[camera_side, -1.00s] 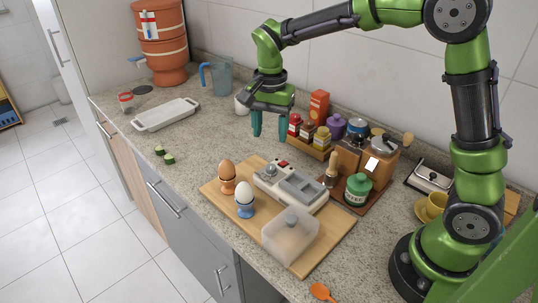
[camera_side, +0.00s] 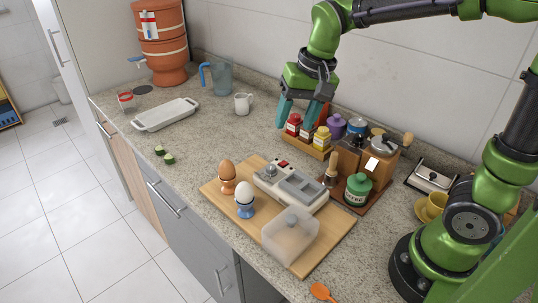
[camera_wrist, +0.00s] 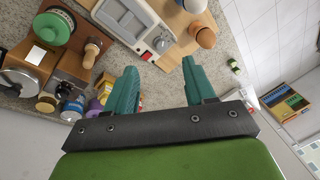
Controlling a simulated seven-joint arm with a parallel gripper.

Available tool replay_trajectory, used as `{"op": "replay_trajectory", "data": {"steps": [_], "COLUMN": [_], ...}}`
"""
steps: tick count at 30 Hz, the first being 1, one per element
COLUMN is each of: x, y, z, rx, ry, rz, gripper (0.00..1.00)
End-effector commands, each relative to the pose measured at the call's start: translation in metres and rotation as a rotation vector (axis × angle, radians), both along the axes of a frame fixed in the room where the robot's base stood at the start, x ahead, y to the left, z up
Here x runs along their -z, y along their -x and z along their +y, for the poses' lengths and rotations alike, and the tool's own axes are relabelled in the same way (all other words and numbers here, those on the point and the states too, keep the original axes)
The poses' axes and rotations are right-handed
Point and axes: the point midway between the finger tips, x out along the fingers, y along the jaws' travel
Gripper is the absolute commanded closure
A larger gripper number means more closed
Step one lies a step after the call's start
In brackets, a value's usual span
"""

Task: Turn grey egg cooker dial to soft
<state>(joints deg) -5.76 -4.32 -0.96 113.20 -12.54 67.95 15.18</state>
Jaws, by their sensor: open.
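The grey egg cooker (camera_side: 291,185) sits on a wooden board (camera_side: 332,238) in the middle of the counter. Its small round dial (camera_side: 272,171) is at the far left end, beside a red switch (camera_side: 283,163). In the wrist view the cooker (camera_wrist: 124,18) is at the top, with the dial (camera_wrist: 159,43) and the red part of its end facing my fingers. My gripper (camera_side: 296,115) is open and empty, in the air beyond the cooker near the spice jars. Its teal fingertips (camera_wrist: 158,66) are well apart in the wrist view. The dial's setting is too small to read.
Two eggs in cups (camera_side: 245,203) and a clear lid (camera_side: 290,236) share the board. Spice jars (camera_side: 321,138), a coffee grinder (camera_side: 382,150) and a green-lidded jar (camera_side: 357,188) stand close behind and right. The counter left of the board is mostly clear.

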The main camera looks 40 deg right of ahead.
Motion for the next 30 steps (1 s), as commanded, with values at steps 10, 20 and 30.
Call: {"op": "replay_trajectory", "data": {"steps": [10,20,30], "x": [-0.006,-0.005,-0.011], "y": [0.051,0.094,0.114], "z": [-0.005,-0.01,-0.013], "rx": [-0.139,-0.188,-0.17], "ry": [-0.001,0.011,0.013], "rz": [-0.177,-0.325,-0.415], "gripper": [0.46,0.46,0.46]}}
